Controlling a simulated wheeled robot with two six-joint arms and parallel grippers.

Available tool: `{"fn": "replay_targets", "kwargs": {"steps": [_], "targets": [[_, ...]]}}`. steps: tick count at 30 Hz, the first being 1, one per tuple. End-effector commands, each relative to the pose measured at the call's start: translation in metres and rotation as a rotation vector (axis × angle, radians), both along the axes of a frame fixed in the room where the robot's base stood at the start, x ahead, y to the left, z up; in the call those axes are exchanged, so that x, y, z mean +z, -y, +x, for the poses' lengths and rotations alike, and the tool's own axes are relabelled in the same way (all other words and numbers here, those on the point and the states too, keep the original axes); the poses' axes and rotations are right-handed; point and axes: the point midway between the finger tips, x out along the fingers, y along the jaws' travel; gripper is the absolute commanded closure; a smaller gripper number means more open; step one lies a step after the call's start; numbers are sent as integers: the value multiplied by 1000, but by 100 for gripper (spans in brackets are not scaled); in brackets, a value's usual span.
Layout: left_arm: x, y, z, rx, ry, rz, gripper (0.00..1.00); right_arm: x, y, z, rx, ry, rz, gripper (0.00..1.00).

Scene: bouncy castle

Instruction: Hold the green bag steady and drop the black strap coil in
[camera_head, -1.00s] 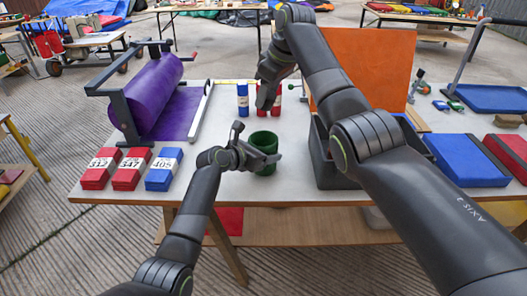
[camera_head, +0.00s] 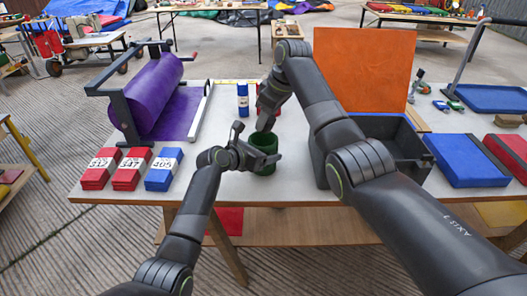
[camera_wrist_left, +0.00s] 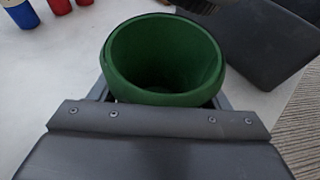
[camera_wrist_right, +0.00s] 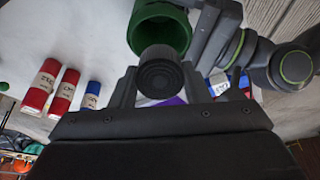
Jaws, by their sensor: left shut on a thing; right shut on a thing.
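The green bag (camera_head: 264,146) stands upright on the table as an open-topped cylinder. My left gripper (camera_head: 262,160) is shut on its wall; the bag's open mouth and empty-looking inside show in the left wrist view (camera_wrist_left: 165,55). My right gripper (camera_head: 262,122) is shut on the black strap coil and holds it just above the bag, near its rim. The coil (camera_wrist_right: 160,72) shows as a dark ridged disc between the fingers in the right wrist view, with the green bag (camera_wrist_right: 160,28) right beyond it. In the head view the coil is hard to make out against the gripper.
Blue and red rolls (camera_head: 243,100) stand behind the bag. A dark grey bin (camera_head: 400,140) is right of it, before an orange board (camera_head: 362,70). Numbered red and blue packs (camera_head: 163,168) lie at left, near a purple roll (camera_head: 150,92).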

Motion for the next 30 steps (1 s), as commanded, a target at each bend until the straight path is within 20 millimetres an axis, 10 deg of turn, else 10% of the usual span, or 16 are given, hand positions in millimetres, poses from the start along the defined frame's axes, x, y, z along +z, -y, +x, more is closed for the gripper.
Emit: {"fn": "replay_targets", "kwargs": {"steps": [17, 18, 23, 30], "targets": [[0, 0, 0, 0, -1, 1, 62, -20, 0, 0, 1, 1, 1, 82], [0, 0, 0, 0, -1, 1, 62, -19, 0, 0, 1, 1, 1, 56], [0, 0, 0, 0, -1, 1, 62, -19, 0, 0, 1, 1, 1, 36], [0, 0, 0, 0, -1, 1, 62, -20, 0, 0, 0, -1, 0, 32]]}}
